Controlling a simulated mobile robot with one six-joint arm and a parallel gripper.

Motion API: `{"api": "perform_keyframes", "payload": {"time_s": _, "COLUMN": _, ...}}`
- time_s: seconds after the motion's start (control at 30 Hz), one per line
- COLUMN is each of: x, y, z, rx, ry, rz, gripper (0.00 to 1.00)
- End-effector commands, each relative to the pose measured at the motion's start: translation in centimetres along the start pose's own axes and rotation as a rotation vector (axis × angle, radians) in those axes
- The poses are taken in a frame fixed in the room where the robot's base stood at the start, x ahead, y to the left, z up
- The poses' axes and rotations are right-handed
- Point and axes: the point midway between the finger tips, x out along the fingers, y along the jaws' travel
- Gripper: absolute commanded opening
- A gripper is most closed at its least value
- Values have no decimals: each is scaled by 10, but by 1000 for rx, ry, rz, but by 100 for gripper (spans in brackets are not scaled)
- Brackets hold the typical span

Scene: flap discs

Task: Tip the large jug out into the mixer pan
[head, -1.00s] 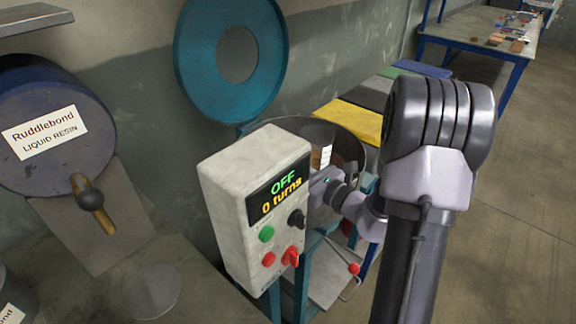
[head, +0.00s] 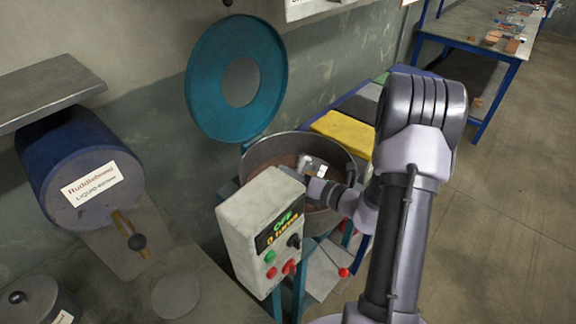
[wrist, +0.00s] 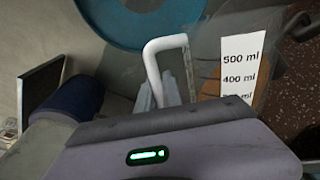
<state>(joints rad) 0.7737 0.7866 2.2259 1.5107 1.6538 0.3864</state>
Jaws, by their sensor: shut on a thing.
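The large jug (wrist: 208,75) is clear, with a white handle (wrist: 165,44) and a scale strip marked 500 ml and 400 ml. Orange-brown contents show behind the strip. My gripper (wrist: 160,95) is shut on the handle. In the head view the jug (head: 316,165) is small, partly hidden by my wrist, over the mixer pan (head: 345,158). It looks tilted there, but I cannot tell how far, nor whether anything is flowing out. The pan is open and holds a reddish-brown grainy mass, which also shows at the right of the wrist view.
The grey control box (head: 247,232), reading OFF and 0 turns, stands at the pan's front left. The teal lid (head: 207,85) is raised behind it. A blue resin drum (head: 85,165) with a tap is at left. A yellow-topped item (head: 348,128) lies behind the pan.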

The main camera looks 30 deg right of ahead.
Motion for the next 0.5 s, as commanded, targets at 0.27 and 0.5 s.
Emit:
{"api": "perform_keyframes", "payload": {"time_s": 0.27, "x": -3, "y": 15, "z": 29, "rx": 216, "ry": 42, "rz": -1, "gripper": 0}}
{"api": "perform_keyframes", "payload": {"time_s": 0.5, "x": -4, "y": 17, "z": 53, "rx": 400, "ry": 77, "rz": -1, "gripper": 0}}
